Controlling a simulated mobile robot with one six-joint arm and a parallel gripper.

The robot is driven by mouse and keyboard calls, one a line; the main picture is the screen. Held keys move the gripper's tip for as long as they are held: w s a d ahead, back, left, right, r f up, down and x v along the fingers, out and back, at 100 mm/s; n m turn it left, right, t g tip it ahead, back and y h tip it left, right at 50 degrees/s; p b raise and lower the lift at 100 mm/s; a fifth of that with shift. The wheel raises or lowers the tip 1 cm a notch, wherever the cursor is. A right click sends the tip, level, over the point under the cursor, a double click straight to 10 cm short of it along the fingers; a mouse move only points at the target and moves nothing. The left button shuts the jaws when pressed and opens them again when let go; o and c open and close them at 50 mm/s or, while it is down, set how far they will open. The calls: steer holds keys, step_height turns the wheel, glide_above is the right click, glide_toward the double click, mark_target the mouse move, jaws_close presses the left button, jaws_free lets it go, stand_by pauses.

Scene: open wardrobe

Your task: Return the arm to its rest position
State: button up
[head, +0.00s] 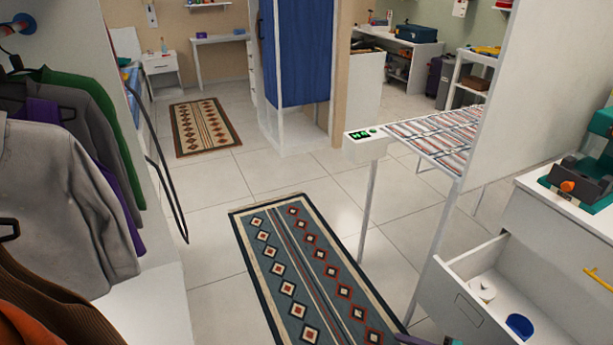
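No part that I can make out as my gripper shows in the head view, so its state and whatever it may hold are hidden. A small dark piece with a bit of green (412,340) is cut off by the bottom edge, right of centre; I cannot tell what it is.
Clothes, including a grey jacket (60,200), hang in the wardrobe at left. A thin black curved bar (163,170) juts beside it. An open drawer (480,308) holding a blue item (519,325) sticks out at lower right. A patterned rug (300,270) covers clear floor between.

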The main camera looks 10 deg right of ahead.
steer(key=s+a+f+n+g+p, duration=0.1)
steer(key=s+a+f+n+g, duration=0.15)
steer(key=a+g, duration=0.45)
steer(key=s+a+f+n+g+h, duration=0.1)
steer(key=a+f+n+g, duration=0.15)
steer(key=a, duration=0.75)
steer(key=s+a+f+n+g+p, duration=0.1)
steer(key=a+f+n+g, duration=0.3)
steer(key=a, duration=0.5)
steer(key=s+a+f+n+g+h, duration=0.2)
steer(key=s+f+g+h, duration=0.2)
steer(key=s+h, duration=0.1)
steer(key=d+f+t+h, duration=0.1)
steer(key=d+f+h, duration=0.1)
steer(key=d+h, duration=0.1)
steer(key=w+d+f+t+h, duration=0.1)
steer(key=d+f+h, duration=0.1)
steer(key=d, duration=0.4)
steer(key=shift+f+h, duration=0.4)
steer(key=shift+h, duration=0.2)
steer(key=shift+a, duration=0.1)
